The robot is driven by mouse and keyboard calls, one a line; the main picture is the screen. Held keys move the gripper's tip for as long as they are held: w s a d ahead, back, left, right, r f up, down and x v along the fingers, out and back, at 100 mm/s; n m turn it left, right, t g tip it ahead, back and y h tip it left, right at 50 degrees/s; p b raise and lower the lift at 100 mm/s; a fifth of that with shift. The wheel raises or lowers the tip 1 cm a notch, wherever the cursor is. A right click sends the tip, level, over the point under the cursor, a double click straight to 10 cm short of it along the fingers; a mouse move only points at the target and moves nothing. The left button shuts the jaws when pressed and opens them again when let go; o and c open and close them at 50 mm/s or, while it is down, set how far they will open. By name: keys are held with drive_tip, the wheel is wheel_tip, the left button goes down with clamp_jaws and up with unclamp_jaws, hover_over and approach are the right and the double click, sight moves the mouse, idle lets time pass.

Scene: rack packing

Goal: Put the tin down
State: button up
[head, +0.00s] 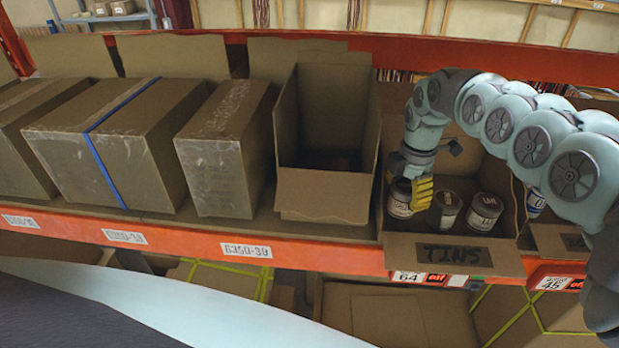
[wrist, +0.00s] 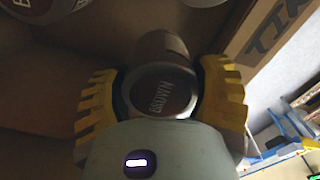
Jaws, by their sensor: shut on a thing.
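The tin (head: 398,204) has a pale label and is at the left side of the open cardboard box marked TINS (head: 490,262). My gripper (head: 410,190) comes down over it with yellow fingers. In the wrist view the tin (wrist: 162,92) shows a dark lid reading BROWN, and the yellow fingers of my gripper (wrist: 165,98) are shut on its two sides. The tin's base is hidden, so I cannot tell whether it touches the box floor.
Two more tins, a dark one (head: 446,211) and a pale-labelled one (head: 484,213), stand to the right in the same box. An open tall box (head: 322,190) adjoins on the left, with closed boxes (head: 225,160) beyond. The orange shelf edge (head: 190,243) runs in front.

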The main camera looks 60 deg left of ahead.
sight(403, 202)
drive_tip(key=shift+s+a+f+p, duration=0.15)
drive_tip(key=shift+f+p, duration=0.15)
drive_tip(key=shift+f, duration=1.05)
drive_tip(key=shift+f, duration=0.2)
drive_tip(key=o, duration=1.1)
drive_tip(key=shift+r, duration=0.1)
drive_tip(key=shift+c, duration=0.2)
